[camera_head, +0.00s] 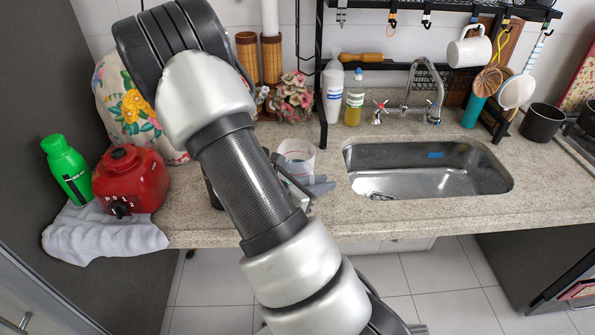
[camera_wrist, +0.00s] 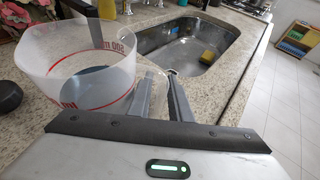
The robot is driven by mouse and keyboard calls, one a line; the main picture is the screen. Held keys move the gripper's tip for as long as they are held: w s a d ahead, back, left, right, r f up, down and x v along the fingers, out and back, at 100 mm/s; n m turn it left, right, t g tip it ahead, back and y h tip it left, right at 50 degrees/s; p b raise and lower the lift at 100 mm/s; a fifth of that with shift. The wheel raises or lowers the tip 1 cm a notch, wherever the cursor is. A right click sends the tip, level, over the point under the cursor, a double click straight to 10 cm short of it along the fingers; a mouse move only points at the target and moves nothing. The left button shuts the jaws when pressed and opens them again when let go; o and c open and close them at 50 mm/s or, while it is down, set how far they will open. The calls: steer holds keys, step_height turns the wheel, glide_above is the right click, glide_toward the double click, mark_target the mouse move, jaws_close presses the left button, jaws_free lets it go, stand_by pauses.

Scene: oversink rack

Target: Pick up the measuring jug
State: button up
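The measuring jug (camera_wrist: 80,66) is a translucent, wide-mouthed jug with red markings, upright on the counter at the left of the wrist view. In the head view the jug (camera_head: 297,152) stands left of the sink, partly hidden by my arm. My gripper (camera_wrist: 161,76) is low beside the jug's right side, its two dark fingers apart. A clear part of the jug, seemingly its handle, shows near and between the fingers. I cannot tell whether either finger touches it. In the head view my gripper is mostly hidden behind my wrist.
The steel sink (camera_head: 430,182) lies right of the jug, with a yellow sponge (camera_wrist: 208,56) in it. The rack's black post (camera_head: 321,75) rises behind the jug. A soap bottle (camera_head: 354,97) and white bottle (camera_head: 333,90) stand behind. A red blender base (camera_head: 130,180) is left.

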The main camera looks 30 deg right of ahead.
jaws_close()
steer(key=shift+r, duration=0.1)
